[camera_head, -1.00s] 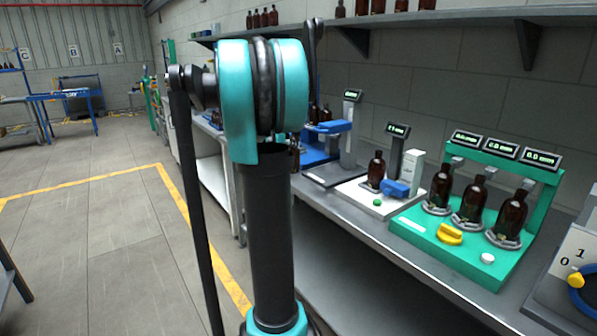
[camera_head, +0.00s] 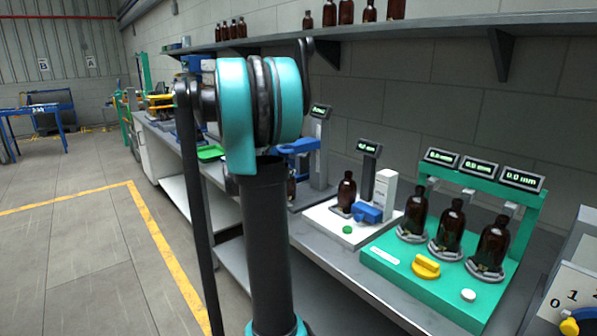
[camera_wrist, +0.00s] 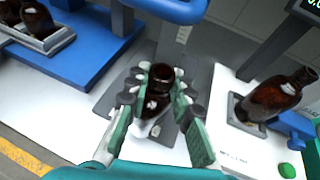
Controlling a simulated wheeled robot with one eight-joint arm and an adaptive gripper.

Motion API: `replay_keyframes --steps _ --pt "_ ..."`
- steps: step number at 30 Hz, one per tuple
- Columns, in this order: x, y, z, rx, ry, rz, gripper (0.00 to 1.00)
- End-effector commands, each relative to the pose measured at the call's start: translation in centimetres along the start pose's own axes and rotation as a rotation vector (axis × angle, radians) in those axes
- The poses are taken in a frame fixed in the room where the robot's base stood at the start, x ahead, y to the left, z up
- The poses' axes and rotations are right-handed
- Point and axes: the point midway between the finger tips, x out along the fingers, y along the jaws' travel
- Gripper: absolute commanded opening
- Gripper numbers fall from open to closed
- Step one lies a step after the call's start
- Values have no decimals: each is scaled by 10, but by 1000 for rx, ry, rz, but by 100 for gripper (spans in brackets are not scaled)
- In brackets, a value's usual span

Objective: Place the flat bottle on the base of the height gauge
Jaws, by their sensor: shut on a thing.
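In the wrist view my gripper (camera_wrist: 157,92) is shut on a brown amber bottle (camera_wrist: 155,102), its dark neck toward the top of the picture. The green finger pads flank it on both sides and hide part of its body. The bottle is over the dark grey base (camera_wrist: 109,96) of the height gauge, whose grey post (camera_wrist: 184,47) and blue arm (camera_wrist: 178,8) stand behind. Whether the bottle touches the base cannot be told. In the head view the gauge's post (camera_head: 319,160) and blue arm (camera_head: 301,146) show beside my arm, which hides the gripper.
A white device (camera_head: 325,219) with a bottle (camera_head: 346,192) and display stands right of the gauge. A green stand (camera_head: 420,285) holds three bottles farther right. A blue device (camera_wrist: 83,58) with bottles is left in the wrist view. A shelf (camera_head: 440,28) runs above.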

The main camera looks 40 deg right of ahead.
Motion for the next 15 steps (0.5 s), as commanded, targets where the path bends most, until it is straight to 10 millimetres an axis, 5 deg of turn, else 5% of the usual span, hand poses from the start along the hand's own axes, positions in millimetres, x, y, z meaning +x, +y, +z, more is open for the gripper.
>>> replay_keyframes --steps 4,15 --pt "27 -1 11 1 0 -2 0" --pt "55 0 23 1 0 -2 0"
